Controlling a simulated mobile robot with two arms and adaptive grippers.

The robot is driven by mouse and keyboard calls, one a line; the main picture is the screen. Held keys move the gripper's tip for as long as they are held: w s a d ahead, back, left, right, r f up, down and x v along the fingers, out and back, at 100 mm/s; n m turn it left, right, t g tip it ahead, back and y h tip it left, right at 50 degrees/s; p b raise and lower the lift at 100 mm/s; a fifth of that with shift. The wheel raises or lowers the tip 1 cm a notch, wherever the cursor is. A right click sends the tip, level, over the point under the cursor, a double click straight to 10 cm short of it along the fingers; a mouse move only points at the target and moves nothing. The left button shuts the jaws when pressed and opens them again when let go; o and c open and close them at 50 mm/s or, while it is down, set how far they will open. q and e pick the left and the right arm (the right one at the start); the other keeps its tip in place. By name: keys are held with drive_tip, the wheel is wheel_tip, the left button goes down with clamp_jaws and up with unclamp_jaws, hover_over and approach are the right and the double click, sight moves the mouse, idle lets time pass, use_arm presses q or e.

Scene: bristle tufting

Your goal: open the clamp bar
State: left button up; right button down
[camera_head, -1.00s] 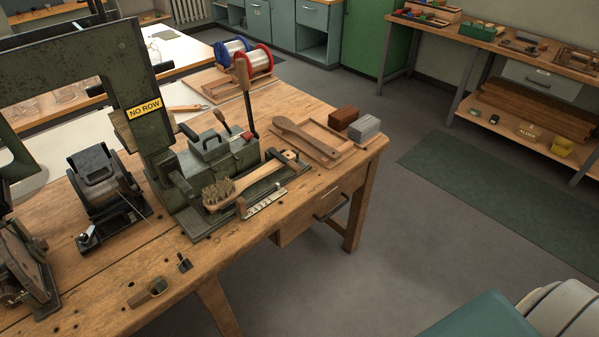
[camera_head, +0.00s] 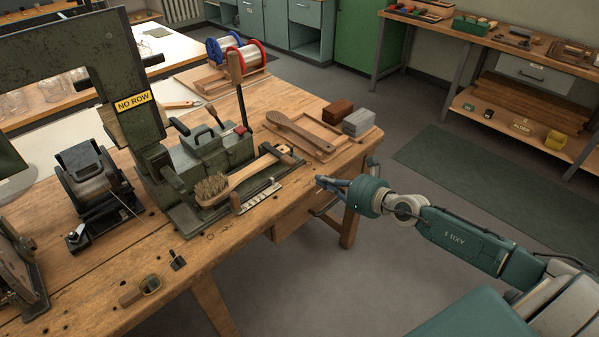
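A brush (camera_head: 210,190) with tan bristles lies on a dark fixture of the green machine (camera_head: 130,80), its wooden handle pointing to the upper right. A dark clamp bar (camera_head: 286,154) seems to lie across the far end of the handle; its exact outline is small and hard to tell. My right gripper (camera_head: 324,183) is off the bench's front edge, to the right of and nearer than the bar, pointing left. It is apart from the bar and seems empty. Its fingers are too small and dark to judge their opening. My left gripper is out of view.
A tall lever (camera_head: 238,85) with a wooden grip rises behind the brush. A wooden tray (camera_head: 318,150) and two blocks stand at the bench's right end. A wire spool (camera_head: 92,180) stands at left.

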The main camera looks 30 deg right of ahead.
drive_tip(key=shift+w+a+r+n, duration=0.1)
drive_tip(key=shift+a+r+n, duration=0.05)
drive_tip(key=shift+r+n, duration=0.3)
drive_tip(key=b+x, duration=0.2)
drive_tip(key=x, duration=0.8)
